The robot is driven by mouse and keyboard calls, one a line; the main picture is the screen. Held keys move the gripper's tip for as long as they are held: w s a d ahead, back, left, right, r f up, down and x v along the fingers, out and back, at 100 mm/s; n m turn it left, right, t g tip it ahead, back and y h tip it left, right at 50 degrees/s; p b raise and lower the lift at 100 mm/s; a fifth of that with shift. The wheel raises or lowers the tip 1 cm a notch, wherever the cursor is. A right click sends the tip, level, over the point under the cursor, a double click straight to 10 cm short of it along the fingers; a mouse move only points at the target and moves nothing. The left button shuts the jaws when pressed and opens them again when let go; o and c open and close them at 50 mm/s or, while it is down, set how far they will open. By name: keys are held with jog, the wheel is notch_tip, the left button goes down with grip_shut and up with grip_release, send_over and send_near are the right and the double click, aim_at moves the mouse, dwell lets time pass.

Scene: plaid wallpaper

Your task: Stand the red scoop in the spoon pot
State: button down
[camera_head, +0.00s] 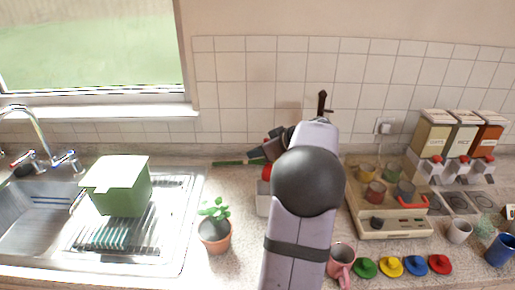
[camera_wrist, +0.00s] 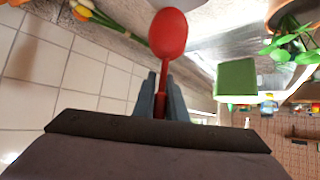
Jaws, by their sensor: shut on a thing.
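The red scoop shows in the wrist view, with its rounded bowl (camera_wrist: 168,35) facing out from my gripper and its thin handle (camera_wrist: 162,80) between the two grey fingers. My gripper (camera_wrist: 162,95) is shut on that handle. In the head view my gripper (camera_head: 272,146) is beyond my arm, near the tiled wall, partly hidden. A small red patch (camera_head: 266,171) there may be the scoop; I cannot tell for sure. A pale pot (camera_head: 262,198), perhaps the spoon pot, stands just below that patch, mostly hidden by my arm. Whether scoop and pot touch is not clear.
A potted plant (camera_head: 215,234) stands left of the pale pot. A green box (camera_head: 122,187) sits on the drainer beside the sink. A beige machine with cups (camera_head: 392,225), a pink mug (camera_head: 341,262), coloured lids (camera_head: 390,266) and dispensers (camera_head: 458,140) stand right.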

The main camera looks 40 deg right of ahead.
notch_tip(320, 180, down, 8)
jog(key=b, duration=0.9)
jog(key=shift+b, duration=0.35)
jog(key=c, duration=1.7)
grip_release()
jog(key=shift+b+v, duration=0.9)
jog(key=shift+v, duration=2.75)
